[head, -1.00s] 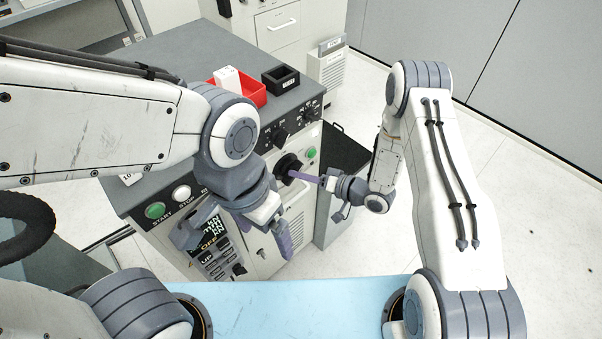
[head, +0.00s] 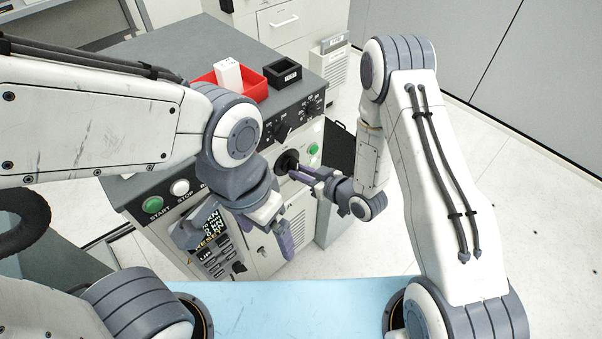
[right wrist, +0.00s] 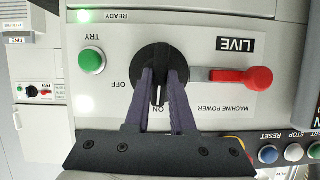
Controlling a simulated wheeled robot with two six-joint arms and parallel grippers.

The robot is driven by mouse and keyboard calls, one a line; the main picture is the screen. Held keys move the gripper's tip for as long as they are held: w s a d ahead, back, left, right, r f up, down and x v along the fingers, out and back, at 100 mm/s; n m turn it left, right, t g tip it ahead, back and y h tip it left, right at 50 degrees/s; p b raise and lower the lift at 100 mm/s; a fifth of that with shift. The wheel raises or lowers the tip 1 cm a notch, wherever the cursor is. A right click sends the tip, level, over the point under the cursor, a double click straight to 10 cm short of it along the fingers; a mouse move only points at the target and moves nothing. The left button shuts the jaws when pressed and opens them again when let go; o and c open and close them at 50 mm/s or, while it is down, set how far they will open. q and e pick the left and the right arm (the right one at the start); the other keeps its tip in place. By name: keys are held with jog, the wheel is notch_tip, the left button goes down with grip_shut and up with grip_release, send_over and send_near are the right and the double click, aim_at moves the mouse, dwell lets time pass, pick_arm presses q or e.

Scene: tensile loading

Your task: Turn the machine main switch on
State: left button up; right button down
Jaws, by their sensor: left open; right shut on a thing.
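The main switch is a black rotary knob (right wrist: 160,75) on a light grey panel marked MACHINE POWER. In the right wrist view its white pointer mark faces the ON label, with OFF to the left. It also shows small in the head view (head: 286,162). My right gripper (right wrist: 159,84) is shut on the knob's handle, one dark purple finger on each side. It reaches the knob from the right in the head view (head: 298,172). My left gripper (head: 240,243) is open and empty, in front of the machine's lower panel.
Beside the knob are a green TRY button (right wrist: 92,62), a glowing READY lamp (right wrist: 83,17) and a red lever (right wrist: 243,77) by a LIVE label. A red tray (head: 250,88) and a black box (head: 283,74) stand on the machine top (head: 185,50).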

jog(key=shift+n, duration=0.3)
dwell(0.4)
jog(key=c, duration=0.8)
grip_release()
jog(key=shift+o, duration=0.2)
jog(key=shift+s+d, duration=0.1)
jog(key=p+v, duration=0.4)
jog(key=v, duration=0.6)
jog(key=shift+s, duration=0.15)
